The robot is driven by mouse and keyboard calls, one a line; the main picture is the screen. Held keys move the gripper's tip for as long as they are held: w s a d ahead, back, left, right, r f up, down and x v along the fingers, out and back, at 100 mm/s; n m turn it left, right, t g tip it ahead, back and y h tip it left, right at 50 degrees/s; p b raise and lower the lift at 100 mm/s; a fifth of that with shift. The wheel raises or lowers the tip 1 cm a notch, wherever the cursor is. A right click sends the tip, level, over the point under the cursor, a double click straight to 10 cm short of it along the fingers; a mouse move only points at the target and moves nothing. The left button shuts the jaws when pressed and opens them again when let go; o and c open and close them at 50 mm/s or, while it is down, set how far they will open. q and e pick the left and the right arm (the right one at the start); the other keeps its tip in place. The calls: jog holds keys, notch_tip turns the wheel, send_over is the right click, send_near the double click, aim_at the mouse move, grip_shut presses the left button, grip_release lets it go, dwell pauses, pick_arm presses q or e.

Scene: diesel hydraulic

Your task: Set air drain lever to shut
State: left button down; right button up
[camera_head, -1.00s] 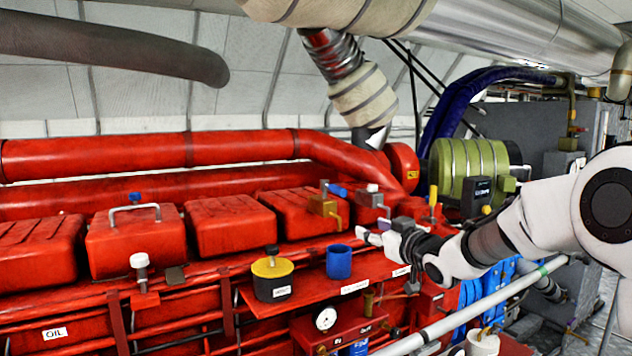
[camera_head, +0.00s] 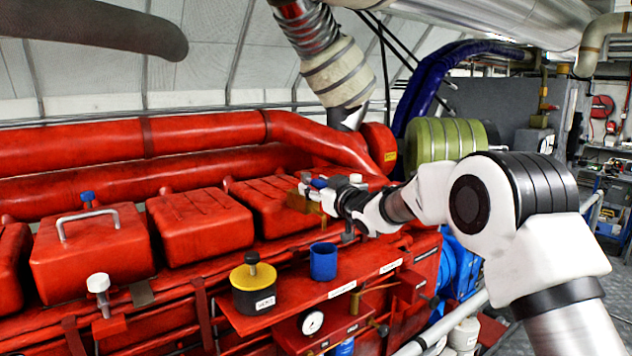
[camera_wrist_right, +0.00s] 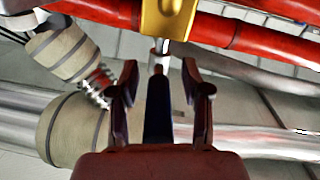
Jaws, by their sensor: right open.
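A brass valve block (camera_head: 300,201) with a blue lever (camera_head: 319,183) sits at the top edge of the red engine; I take this for the air drain lever, though no label on it is legible. My right gripper (camera_head: 313,190) is at this valve and partly hides it. In the right wrist view the gold valve body (camera_wrist_right: 168,15) is at the top, and the dark blue lever (camera_wrist_right: 158,108) runs between the two fingers of my right gripper (camera_wrist_right: 158,72). The fingers are open, with gaps on both sides. My left gripper is not in view.
A yellow-topped black pot (camera_head: 253,285) and a blue cup (camera_head: 323,262) stand on a red ledge below the gripper. Red covers (camera_head: 200,226) lie to the left. Red pipes (camera_head: 200,133) run behind. A green cylinder (camera_head: 446,140) is behind my right arm.

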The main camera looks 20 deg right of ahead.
jog(key=shift+s+r, duration=0.15)
jog(key=shift+s, duration=0.05)
jog(key=shift+s+d+r, duration=0.15)
jog(key=shift+s, duration=0.1)
jog(key=shift+c, duration=1.3)
jog(key=shift+s+r, duration=0.1)
jog(key=shift+s, duration=0.05)
grip_shut()
